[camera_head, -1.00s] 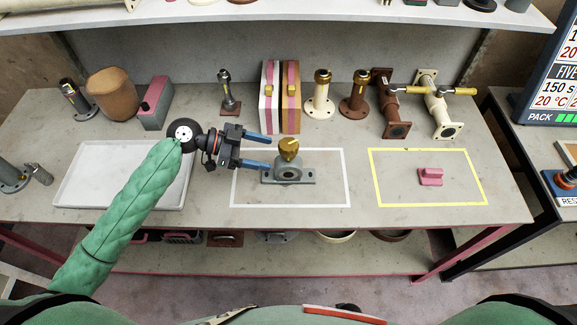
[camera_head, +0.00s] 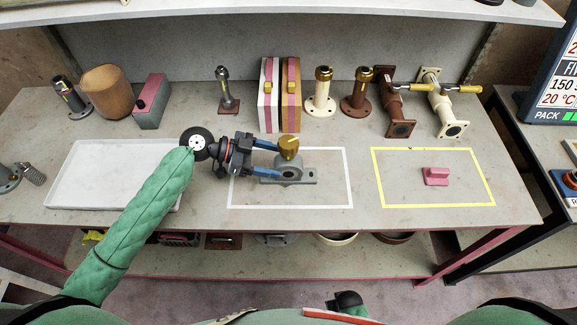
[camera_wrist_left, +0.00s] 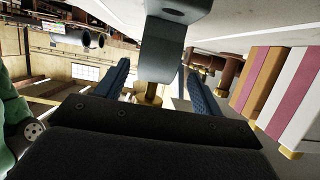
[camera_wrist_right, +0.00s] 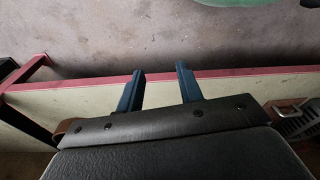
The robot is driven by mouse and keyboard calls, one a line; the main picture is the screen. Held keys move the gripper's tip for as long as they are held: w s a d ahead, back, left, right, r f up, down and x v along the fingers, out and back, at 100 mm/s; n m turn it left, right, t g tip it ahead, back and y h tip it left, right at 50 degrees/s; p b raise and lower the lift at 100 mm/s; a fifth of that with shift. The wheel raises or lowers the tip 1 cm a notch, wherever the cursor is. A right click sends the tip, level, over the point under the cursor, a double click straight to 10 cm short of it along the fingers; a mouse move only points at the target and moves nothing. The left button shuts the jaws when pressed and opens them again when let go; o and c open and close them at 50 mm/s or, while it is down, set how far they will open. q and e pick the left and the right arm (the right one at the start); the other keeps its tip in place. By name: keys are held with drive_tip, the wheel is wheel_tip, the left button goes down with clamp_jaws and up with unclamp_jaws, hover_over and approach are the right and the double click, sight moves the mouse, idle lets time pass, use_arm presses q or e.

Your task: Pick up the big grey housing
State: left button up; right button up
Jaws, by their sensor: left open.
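The big grey housing (camera_head: 290,173) stands in the white-outlined rectangle on the bench, with a flanged base, a round bore in front and a brass cap (camera_head: 289,147) on top. My left gripper (camera_head: 277,160) comes in from the left with its blue fingers open around the housing's upper body. In the left wrist view the grey housing (camera_wrist_left: 163,45) shows between the two open fingers (camera_wrist_left: 155,85); I cannot tell whether they touch it. My right gripper (camera_wrist_right: 160,88) is open and empty, low in front of the bench edge.
A white tray (camera_head: 62,190) lies to the left. A pink block (camera_head: 435,176) sits in the yellow rectangle on the right. Striped boxes (camera_head: 268,95), a dark post (camera_head: 224,92) and several pipe fittings (camera_head: 320,95) stand behind. The bench between the two rectangles is clear.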

sight(284, 163)
use_arm(q)
drive_tip(key=p+x, duration=0.1)
drive_tip(key=x, duration=0.1)
drive_tip(key=p+x, duration=0.1)
drive_tip(key=p, duration=0.1)
drive_tip(key=shift+s+d, duration=0.2)
drive_tip(key=shift+d, duration=0.25)
drive_tip(key=shift+d+f+p, duration=0.3)
drive_tip(key=shift+d+f, duration=0.05)
drive_tip(key=shift+d, duration=0.2)
use_arm(e)
drive_tip(key=s+d+f, duration=0.3)
drive_tip(key=f, duration=0.4)
drive_tip(key=shift+f+t, duration=0.25)
drive_tip(key=shift+t, duration=0.05)
use_arm(q)
drive_tip(key=shift+c, duration=0.2)
clamp_jaws()
use_arm(e)
drive_tip(key=shift+w, duration=0.1)
